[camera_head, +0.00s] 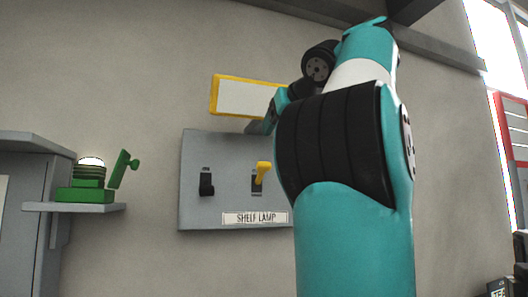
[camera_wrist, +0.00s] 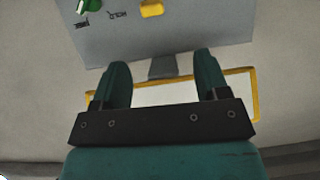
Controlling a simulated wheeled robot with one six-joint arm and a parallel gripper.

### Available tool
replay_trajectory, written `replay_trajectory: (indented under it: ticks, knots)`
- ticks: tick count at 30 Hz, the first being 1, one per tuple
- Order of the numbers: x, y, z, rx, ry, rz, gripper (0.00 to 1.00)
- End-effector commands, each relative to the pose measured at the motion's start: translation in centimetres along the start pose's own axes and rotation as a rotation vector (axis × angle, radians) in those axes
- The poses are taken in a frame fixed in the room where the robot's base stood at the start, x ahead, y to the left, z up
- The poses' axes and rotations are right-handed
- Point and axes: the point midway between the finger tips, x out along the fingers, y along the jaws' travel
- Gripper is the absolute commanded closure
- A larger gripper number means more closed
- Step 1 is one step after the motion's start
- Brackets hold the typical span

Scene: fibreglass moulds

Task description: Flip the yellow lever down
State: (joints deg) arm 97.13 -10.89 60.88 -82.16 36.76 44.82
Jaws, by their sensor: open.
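The yellow lever (camera_head: 263,170) is on a grey wall panel (camera_head: 225,165), its handle tipped upward from a dark slot. The wrist view, which is upside down, shows the yellow lever (camera_wrist: 152,9) at the top edge, partly cut off. My gripper (camera_wrist: 163,76) is open and empty, its two dark green fingers apart. It is near the panel's upper edge, by the sign above it, and does not touch the lever. In the head view my arm hides the gripper and the right part of the panel.
A yellow-framed white sign (camera_head: 243,97) stands over the panel on a grey bracket (camera_wrist: 163,67).

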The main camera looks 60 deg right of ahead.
Motion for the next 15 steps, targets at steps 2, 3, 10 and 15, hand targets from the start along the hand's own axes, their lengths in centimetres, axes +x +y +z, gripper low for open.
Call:
replay_trajectory:
  ticks: [2,3,10,15]
  knots:
    - [-0.7,0.6,-0.6,-0.002,0.004,0.030,0.32]
    - [-0.8,0.7,-0.6,-0.002,0.006,0.036,0.32]
    - [1.0,0.6,-0.6,-0.004,0.011,0.031,0.32]
    - [3.6,0.8,-0.2,-0.004,0.007,0.031,0.32]
